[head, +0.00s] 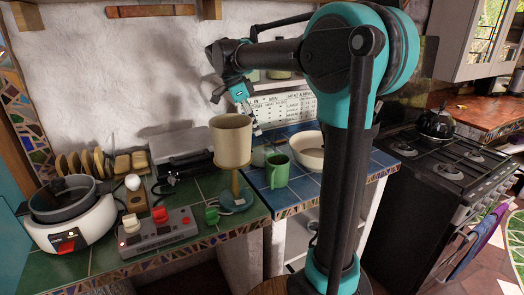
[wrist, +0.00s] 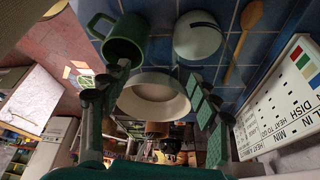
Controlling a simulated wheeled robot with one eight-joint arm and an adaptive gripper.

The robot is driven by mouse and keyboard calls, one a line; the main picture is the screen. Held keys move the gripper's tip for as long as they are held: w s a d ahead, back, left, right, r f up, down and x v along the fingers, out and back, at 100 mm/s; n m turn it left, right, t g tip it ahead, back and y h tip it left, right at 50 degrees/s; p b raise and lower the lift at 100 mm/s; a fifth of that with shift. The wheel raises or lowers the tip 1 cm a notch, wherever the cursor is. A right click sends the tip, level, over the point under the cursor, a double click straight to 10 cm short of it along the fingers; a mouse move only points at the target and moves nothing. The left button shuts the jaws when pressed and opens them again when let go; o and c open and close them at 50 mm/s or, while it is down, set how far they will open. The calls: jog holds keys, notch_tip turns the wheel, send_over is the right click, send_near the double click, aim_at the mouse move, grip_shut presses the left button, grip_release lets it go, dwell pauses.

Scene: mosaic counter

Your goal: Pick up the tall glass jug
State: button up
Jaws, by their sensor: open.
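A pale, see-through vessel (head: 260,153), which looks like the glass jug, stands on the blue tiles, partly hidden behind the lamp. In the wrist view a pale rounded vessel (wrist: 197,36) shows at the top, beyond the right finger; I cannot make out a handle or its height. My gripper (head: 252,118) hangs above the back of the blue-tiled counter, apart from everything. In the wrist view its fingers (wrist: 157,76) are spread wide, with nothing held. The cream bowl (wrist: 153,95) shows in the gap between them, farther off.
A green mug (head: 278,172) stands in front of the vessel, and the cream bowl (head: 308,155) to the right. A lamp (head: 231,142) stands left. A wooden spoon (wrist: 243,42) and a printed board (wrist: 282,100) lie or stand near the wall.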

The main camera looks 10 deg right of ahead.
aim_at(263, 148)
jog(key=x, duration=0.8)
jog(key=shift+w, duration=0.1)
jog(key=shift+c, duration=0.4)
grip_shut()
